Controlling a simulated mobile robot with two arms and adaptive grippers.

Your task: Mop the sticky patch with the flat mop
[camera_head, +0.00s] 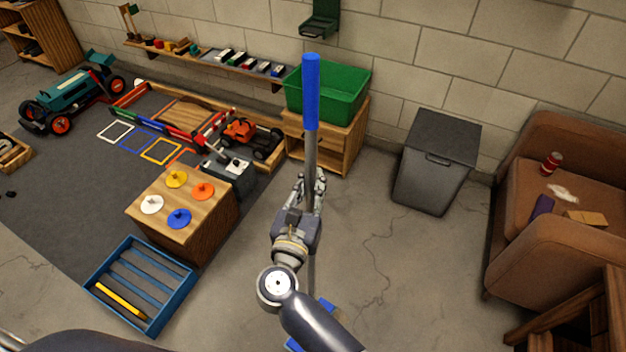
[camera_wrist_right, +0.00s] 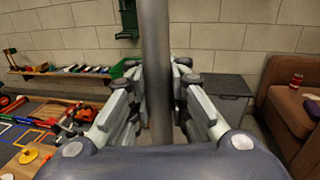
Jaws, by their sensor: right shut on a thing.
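The flat mop (camera_head: 311,92) stands nearly upright, with a blue grip on top of a grey pole. My right gripper (camera_head: 312,188) is shut on the pole below the blue grip. In the right wrist view the pole (camera_wrist_right: 156,60) runs between the fingers of my right gripper (camera_wrist_right: 162,85). The blue mop head (camera_head: 326,306) shows low in the head view, largely hidden behind my right arm. I cannot make out a sticky patch on the floor. My left gripper is not in view.
A grey bin (camera_head: 436,165) and a brown armchair (camera_head: 530,250) stand to the right. A wooden block table (camera_head: 205,235) with coloured discs and a blue slatted tray (camera_head: 178,303) lie left. A green crate (camera_head: 345,95) sits on a wooden stand. Concrete floor (camera_head: 400,290) is clear between.

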